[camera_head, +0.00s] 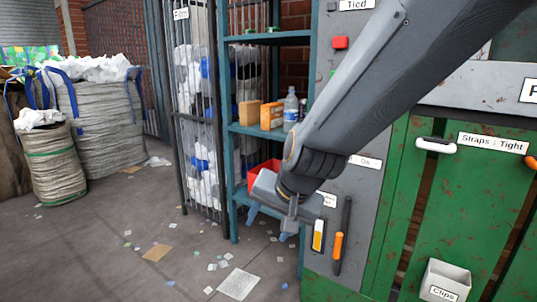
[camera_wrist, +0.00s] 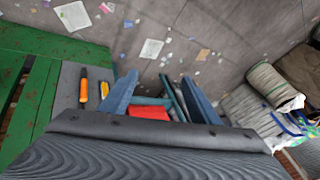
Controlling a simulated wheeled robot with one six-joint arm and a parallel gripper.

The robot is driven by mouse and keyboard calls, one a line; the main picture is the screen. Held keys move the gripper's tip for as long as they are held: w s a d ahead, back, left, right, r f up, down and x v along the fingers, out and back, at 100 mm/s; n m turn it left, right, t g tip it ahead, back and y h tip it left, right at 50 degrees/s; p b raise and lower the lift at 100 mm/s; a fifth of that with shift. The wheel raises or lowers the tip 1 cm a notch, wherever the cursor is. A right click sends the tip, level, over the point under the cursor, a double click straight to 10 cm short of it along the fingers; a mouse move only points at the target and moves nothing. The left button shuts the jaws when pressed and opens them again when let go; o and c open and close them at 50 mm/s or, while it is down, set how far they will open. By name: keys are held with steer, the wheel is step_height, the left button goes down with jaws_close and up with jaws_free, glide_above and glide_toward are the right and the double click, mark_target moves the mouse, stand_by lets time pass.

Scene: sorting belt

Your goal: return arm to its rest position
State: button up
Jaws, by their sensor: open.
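My arm reaches down from the upper right in the head view. My gripper (camera_head: 270,224) hangs at its end, in front of the lower part of the blue shelf rack (camera_head: 235,190). In the wrist view my gripper (camera_wrist: 160,97) shows two blue fingers spread apart with nothing held between them. A red bin (camera_wrist: 150,113) shows beyond the gap between the fingers. The same red bin (camera_head: 262,170) is partly hidden behind my gripper in the head view.
A bottle (camera_head: 291,108) and orange boxes (camera_head: 271,115) stand on the shelf. A grey tool panel (camera_head: 357,140) and green boards (camera_head: 455,205) are at right. Full sacks (camera_head: 97,118) stand at left. The littered floor (camera_head: 130,250) between has open room.

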steer(key=s+d+n+g+h, duration=0.1)
steer(key=s+d+n+g, duration=0.25)
steer(key=s, duration=0.55)
steer(key=s+d+n+g+h, duration=0.25)
steer(key=s+d, duration=0.25)
steer(key=s, duration=0.5)
steer(key=d+r+m+p, duration=0.2)
steer(key=d+r+p, duration=0.8)
steer(key=p, duration=1.1)
steer(key=shift+w+d+r+m, duration=0.15)
steer(key=shift+d+r+m, duration=0.2)
steer(key=shift+r, duration=0.6)
steer(key=shift+a, duration=0.1)
